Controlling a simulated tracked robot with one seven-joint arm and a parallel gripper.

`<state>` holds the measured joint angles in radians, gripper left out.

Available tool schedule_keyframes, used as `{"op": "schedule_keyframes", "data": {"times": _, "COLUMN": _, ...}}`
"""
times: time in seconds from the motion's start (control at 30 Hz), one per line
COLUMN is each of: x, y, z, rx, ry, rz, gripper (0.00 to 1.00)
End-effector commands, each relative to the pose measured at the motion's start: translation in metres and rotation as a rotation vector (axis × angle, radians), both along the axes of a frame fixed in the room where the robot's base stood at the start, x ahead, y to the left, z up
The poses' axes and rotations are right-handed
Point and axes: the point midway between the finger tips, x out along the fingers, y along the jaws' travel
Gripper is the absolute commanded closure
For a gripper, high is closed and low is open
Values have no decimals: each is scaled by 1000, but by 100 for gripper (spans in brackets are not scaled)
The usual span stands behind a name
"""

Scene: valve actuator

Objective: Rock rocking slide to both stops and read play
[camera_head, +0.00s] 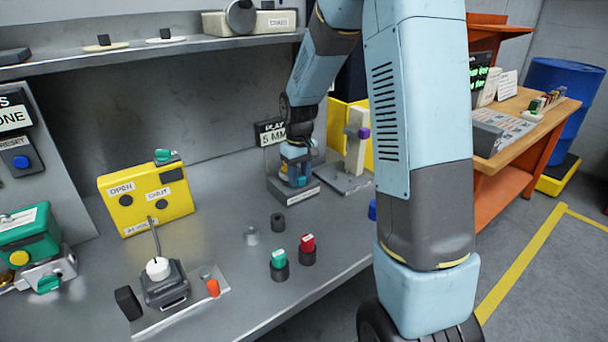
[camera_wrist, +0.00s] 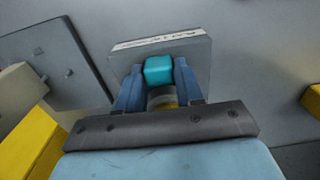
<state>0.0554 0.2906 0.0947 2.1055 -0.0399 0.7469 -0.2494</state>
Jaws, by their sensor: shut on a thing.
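The rocking slide shows as a teal block (camera_wrist: 159,70) in the wrist view, on a grey base with a white label strip (camera_wrist: 160,41). My gripper (camera_wrist: 158,78) has its two blue fingers on either side of the teal block, shut on it. In the head view my gripper (camera_head: 296,170) points down at the slide's grey base (camera_head: 292,190) on the bench. A sign (camera_head: 270,132) reading "PLAY" and "5 MM" stands behind it. The slide's lower part is hidden by my fingers and wrist. The label's small print is unreadable.
A grey plate with a pale upright post and purple knob (camera_head: 361,132) stands close to the right. A yellow control box (camera_head: 146,199), a lever unit (camera_head: 165,282), and green (camera_head: 279,260) and red (camera_head: 307,245) knobs sit on the bench. A shelf (camera_head: 150,58) runs above.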

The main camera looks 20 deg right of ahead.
Motion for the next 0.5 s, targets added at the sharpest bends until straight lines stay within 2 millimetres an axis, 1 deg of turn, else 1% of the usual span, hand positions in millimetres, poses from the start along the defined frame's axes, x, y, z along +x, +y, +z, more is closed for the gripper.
{"op": "schedule_keyframes", "data": {"times": 0.1, "x": 0, "y": 0, "z": 0, "rx": 0, "ry": 0, "rz": 0, "gripper": 88}}
{"op": "schedule_keyframes", "data": {"times": 0.13, "x": 0, "y": 0, "z": 0, "rx": 0, "ry": 0, "rz": 0, "gripper": 62}}
{"op": "schedule_keyframes", "data": {"times": 0.4, "x": 0, "y": 0, "z": 0, "rx": 0, "ry": 0, "rz": 0, "gripper": 36}}
{"op": "schedule_keyframes", "data": {"times": 0.43, "x": 0, "y": 0, "z": 0, "rx": 0, "ry": 0, "rz": 0, "gripper": 34}}
{"op": "schedule_keyframes", "data": {"times": 0.5, "x": 0, "y": 0, "z": 0, "rx": 0, "ry": 0, "rz": 0, "gripper": 34}}
